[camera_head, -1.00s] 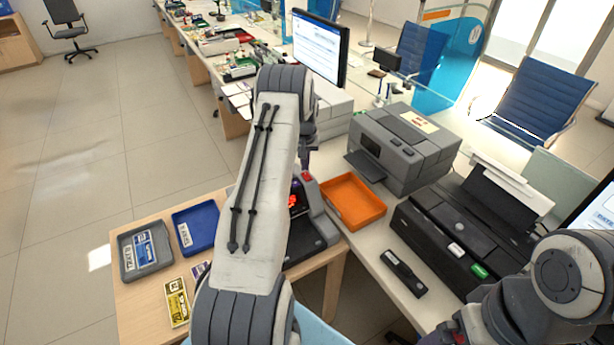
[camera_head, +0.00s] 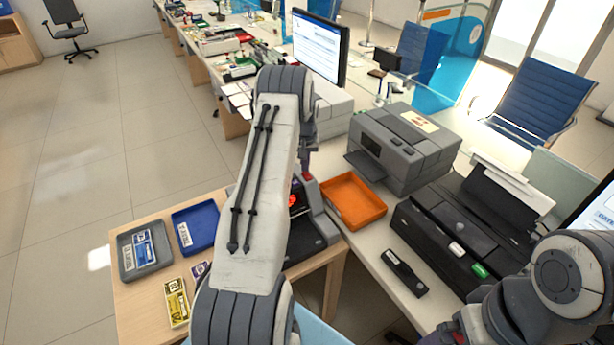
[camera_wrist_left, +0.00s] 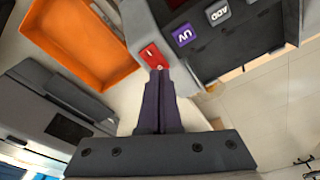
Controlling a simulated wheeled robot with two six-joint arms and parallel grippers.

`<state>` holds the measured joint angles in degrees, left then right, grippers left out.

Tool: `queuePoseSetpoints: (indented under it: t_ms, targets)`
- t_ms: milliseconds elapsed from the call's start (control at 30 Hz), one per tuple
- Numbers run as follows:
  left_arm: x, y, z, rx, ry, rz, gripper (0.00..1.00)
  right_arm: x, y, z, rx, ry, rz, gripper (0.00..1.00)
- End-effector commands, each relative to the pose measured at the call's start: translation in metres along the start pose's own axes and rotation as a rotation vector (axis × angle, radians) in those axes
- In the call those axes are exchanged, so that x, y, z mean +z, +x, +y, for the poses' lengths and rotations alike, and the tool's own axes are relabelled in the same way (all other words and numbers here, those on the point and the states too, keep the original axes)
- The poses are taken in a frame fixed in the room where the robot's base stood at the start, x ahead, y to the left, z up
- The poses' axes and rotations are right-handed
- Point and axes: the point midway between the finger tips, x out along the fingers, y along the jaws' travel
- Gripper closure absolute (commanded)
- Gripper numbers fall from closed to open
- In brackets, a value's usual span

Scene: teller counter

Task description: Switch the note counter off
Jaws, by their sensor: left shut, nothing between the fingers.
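The note counter (camera_head: 318,232) is a dark grey machine on the counter, partly hidden behind my left arm in the head view. Its display (camera_head: 296,199) glows red. In the wrist view its red rocker switch (camera_wrist_left: 152,56) sits on a light grey side panel, next to a purple UV key (camera_wrist_left: 183,35) and a grey ADD key (camera_wrist_left: 218,13). My left gripper (camera_wrist_left: 160,72) is shut and empty, its fingertips at the lower edge of the red switch; whether they touch it I cannot tell.
An orange tray (camera_head: 381,212) lies right of the note counter. A grey machine (camera_head: 428,160) and a black printer (camera_head: 425,232) stand farther right. Blue (camera_head: 205,216) and grey (camera_head: 126,262) trays and yellow note bundles (camera_head: 177,302) lie on the left.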

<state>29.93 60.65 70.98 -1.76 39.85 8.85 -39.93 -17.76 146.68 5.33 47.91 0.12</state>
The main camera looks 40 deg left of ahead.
Motion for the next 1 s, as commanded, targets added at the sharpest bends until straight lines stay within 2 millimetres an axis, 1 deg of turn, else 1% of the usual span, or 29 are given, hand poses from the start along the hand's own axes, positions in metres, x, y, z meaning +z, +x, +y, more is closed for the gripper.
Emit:
queuePoseSetpoints:
  t_ms: [733, 867, 1000]
  targets:
    - [0.002, 0.012, 0.000, 0.000, 0.000, 0.000, 1.00, 0.001, 0.009, 0.001, 0.000, 0.000, 0.000, 0.00]
    - [0.002, 0.010, 0.000, 0.000, 0.000, -0.001, 1.00, 0.000, 0.007, 0.001, 0.000, 0.000, 0.000, 0.00]
    - [0.000, 0.002, 0.000, 0.000, 0.000, 0.000, 1.00, 0.000, 0.002, 0.000, 0.000, 0.000, 0.000, 0.00]
